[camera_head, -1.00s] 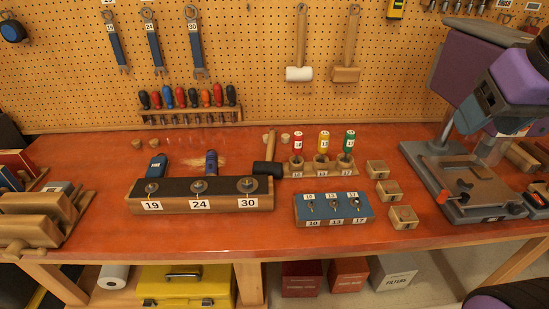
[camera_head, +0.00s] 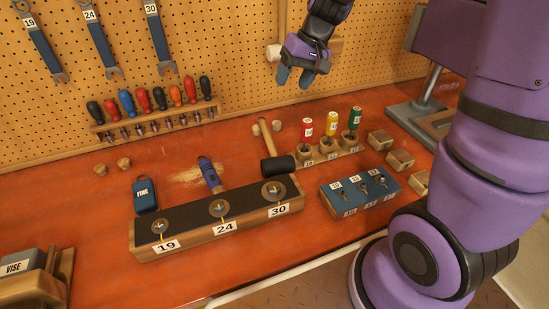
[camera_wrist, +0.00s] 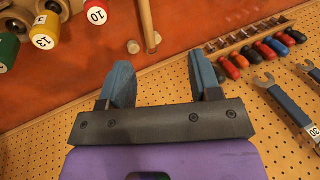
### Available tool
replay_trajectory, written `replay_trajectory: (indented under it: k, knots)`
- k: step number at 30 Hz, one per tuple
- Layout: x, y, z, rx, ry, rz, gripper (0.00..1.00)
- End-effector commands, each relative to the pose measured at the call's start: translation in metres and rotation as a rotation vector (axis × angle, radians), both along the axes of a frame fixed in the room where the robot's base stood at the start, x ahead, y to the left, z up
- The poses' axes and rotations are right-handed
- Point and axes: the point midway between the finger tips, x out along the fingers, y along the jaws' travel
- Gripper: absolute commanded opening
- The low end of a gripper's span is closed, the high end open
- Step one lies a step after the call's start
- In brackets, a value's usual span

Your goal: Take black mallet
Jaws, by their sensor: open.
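The black mallet (camera_head: 278,165) is on the red bench in the head view, its black head beside the right end of the long block labelled 19, 24, 30. Its wooden handle (camera_head: 251,133) slants up and left from the head. In the wrist view part of the wooden handle (camera_wrist: 147,22) shows at the top; the black head is not seen there. My gripper (camera_head: 294,76) is open and empty, raised in front of the pegboard, above and beyond the mallet. Its blue fingers also show apart in the wrist view (camera_wrist: 164,82).
A blue block (camera_head: 358,194) with small bits is in front. The long block (camera_head: 146,242) lies left. Several screwdrivers (camera_head: 159,98) hang in a wall rack.

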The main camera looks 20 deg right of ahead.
Motion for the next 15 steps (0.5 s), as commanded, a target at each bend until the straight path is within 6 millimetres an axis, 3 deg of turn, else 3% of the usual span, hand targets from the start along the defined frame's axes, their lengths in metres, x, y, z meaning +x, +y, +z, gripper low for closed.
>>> replay_trajectory:
  k: [3, 9, 15]
  knots:
    - [0.024, -0.001, -0.036, 0.021, 0.039, -0.015, 0.58]
    - [0.052, -0.003, -0.091, 0.044, 0.082, -0.037, 0.58]
    - [0.065, -0.006, -0.123, 0.053, 0.105, -0.052, 0.58]
